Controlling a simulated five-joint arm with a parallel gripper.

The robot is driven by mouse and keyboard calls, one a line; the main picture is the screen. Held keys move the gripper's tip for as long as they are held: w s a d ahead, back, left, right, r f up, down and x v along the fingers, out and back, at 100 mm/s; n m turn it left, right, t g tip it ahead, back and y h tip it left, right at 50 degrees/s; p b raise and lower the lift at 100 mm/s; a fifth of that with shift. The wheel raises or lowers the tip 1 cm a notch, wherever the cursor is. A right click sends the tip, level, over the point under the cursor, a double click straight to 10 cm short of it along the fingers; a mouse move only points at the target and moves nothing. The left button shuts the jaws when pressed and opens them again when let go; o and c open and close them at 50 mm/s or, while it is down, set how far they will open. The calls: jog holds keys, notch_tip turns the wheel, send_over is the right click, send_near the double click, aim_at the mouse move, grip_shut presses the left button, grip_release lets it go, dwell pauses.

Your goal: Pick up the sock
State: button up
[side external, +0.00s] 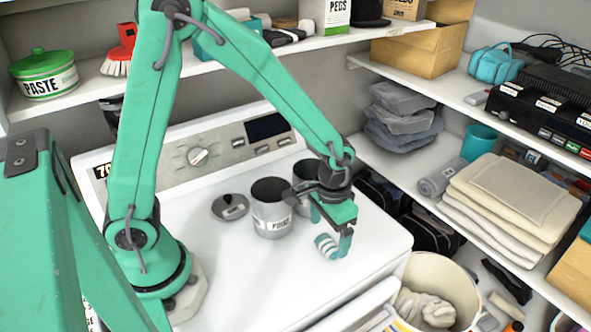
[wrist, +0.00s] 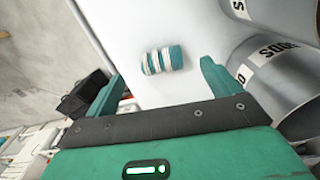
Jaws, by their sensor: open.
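The sock (side external: 326,246) is a small rolled bundle with teal and white stripes, lying on the white top of the washing machine (side external: 240,290). In the wrist view the sock (wrist: 162,60) lies ahead of the jaws, between the lines of the two fingers and apart from both. My gripper (side external: 335,228) is low over the machine top, pointing down, open and empty. In the side view one finger stands just right of the sock and partly overlaps it. The wrist view shows both fingers of my gripper (wrist: 160,88) spread wide.
Two grey metal canisters stand close beside my gripper, the front one (side external: 271,212) labelled, with a dark lid (side external: 230,207) to its left. A bin with cloth inside (side external: 433,285) stands at the front right. Shelves with folded towels (side external: 515,200) are on the right. The machine's front left is clear.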

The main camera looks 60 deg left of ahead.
aim_at(327, 244)
jog(key=shift+f, duration=1.8)
jog(key=c, duration=1.1)
jog(key=shift+o, duration=0.2)
jog(key=shift+r, duration=0.15)
jog(key=shift+r, duration=0.8)
notch_tip(327, 244, up, 2)
jog(key=shift+r, duration=0.1)
jog(key=s+d+r, duration=0.7)
jog(key=s+d, duration=0.1)
jog(key=shift+s, duration=0.25)
